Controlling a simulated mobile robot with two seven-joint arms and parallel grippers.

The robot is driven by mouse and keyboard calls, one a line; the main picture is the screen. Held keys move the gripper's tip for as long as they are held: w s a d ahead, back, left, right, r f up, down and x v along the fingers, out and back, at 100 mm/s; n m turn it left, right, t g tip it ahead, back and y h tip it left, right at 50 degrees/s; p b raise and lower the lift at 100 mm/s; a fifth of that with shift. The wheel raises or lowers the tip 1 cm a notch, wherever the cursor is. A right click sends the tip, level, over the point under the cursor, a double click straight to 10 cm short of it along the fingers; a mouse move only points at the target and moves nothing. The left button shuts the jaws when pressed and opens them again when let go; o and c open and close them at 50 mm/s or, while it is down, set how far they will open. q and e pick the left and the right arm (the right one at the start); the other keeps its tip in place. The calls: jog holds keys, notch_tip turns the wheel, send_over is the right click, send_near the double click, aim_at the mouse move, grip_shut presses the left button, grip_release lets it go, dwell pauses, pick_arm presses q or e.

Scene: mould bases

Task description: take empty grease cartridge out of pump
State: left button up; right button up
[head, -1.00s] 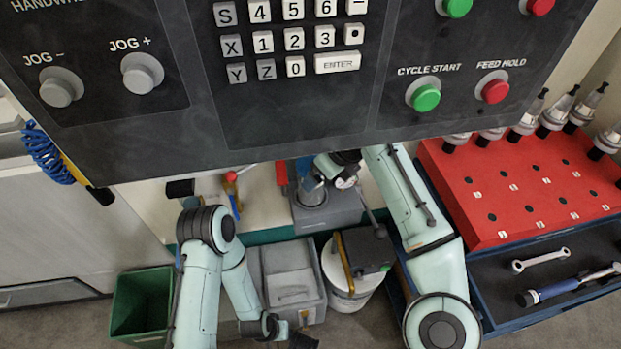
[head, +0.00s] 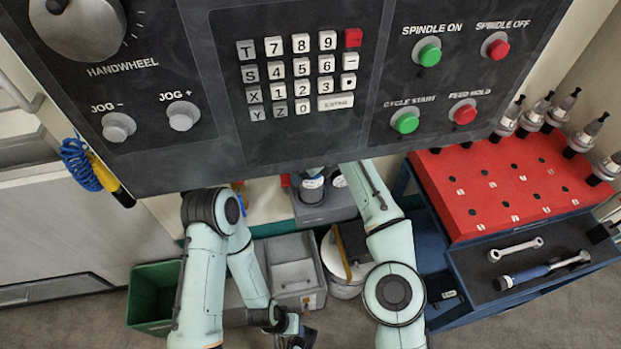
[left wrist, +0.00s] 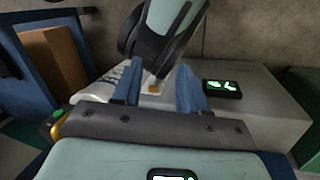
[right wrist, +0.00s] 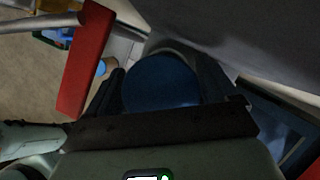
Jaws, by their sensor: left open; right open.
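The grey pump (head: 325,207) stands on the light bench just below the control panel's lower edge. A pale cylinder (head: 311,186), apparently the cartridge, rises from it, its top partly hidden by the panel. In the right wrist view, a round blue end (right wrist: 162,84), apparently the cartridge's, lies between the fingers of my open right gripper (right wrist: 162,70); I cannot tell whether they touch it. The panel hides this gripper in the head view. My left gripper (left wrist: 158,78) is open and empty, low in front of the bench near the grey bin.
The control panel (head: 290,120) overhangs the bench. A green bin (head: 152,290), a grey bin (head: 290,268) and a white bucket (head: 345,288) stand below. A red tool rack (head: 500,185) and tray with wrench (head: 516,250) are right. A red bar (right wrist: 85,62) is beside my right gripper.

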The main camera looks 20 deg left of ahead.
jog(key=shift+f, duration=0.1)
jog(key=c, duration=0.8)
